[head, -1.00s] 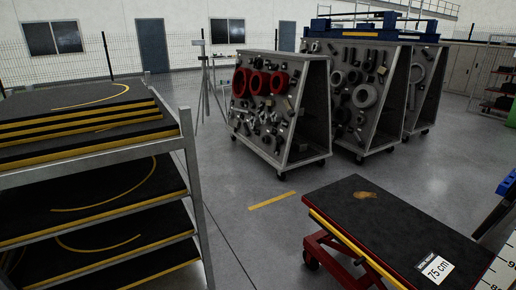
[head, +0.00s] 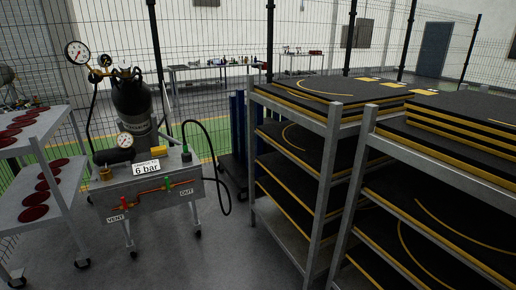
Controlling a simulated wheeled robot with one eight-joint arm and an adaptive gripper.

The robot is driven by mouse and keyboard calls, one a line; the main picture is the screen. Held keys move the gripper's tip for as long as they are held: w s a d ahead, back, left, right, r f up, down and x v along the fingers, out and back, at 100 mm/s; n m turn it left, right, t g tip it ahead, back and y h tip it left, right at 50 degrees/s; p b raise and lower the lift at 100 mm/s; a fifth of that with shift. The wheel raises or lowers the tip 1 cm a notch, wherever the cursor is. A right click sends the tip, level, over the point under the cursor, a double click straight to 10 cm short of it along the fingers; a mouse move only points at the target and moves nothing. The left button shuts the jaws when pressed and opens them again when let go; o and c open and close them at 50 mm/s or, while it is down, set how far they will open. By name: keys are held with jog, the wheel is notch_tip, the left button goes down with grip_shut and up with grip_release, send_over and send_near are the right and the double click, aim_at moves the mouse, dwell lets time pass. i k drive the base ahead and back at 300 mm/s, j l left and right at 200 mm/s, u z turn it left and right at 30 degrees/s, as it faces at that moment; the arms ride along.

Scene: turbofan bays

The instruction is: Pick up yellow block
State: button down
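A small brass-yellow part (head: 105,173) sits on the left end of the grey pressure cart. My gripper is not in view.
The pressure cart (head: 150,188) stands at centre left, with a dark bottle (head: 131,103), gauges and a hose. A shelf (head: 40,175) with dark red discs is at far left. Racks of black, yellow-edged mats (head: 300,150) fill the right. Grey floor (head: 190,262) is clear in front of the cart.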

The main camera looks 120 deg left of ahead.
aim_at(160, 152)
jog(key=i+u, duration=0.1)
jog(key=u, duration=0.7)
jog(key=i+l+u, duration=0.1)
jog(key=u, duration=0.35)
jog(key=k+u, duration=0.1)
jog(key=u, duration=0.35)
jog(key=k+j+u, duration=0.1)
jog(key=u, duration=0.35)
jog(key=j+u, duration=0.1)
jog(key=u, duration=0.3)
jog(key=k+j+u, duration=0.1)
jog(key=u, duration=0.35)
jog(key=j+u, duration=0.35)
jog(key=u, duration=0.15)
jog(key=j+u, duration=0.35)
jog(key=u, duration=0.15)
jog(key=i+j+u, duration=0.2)
jog(key=u, duration=0.25)
jog(key=j, duration=0.1)
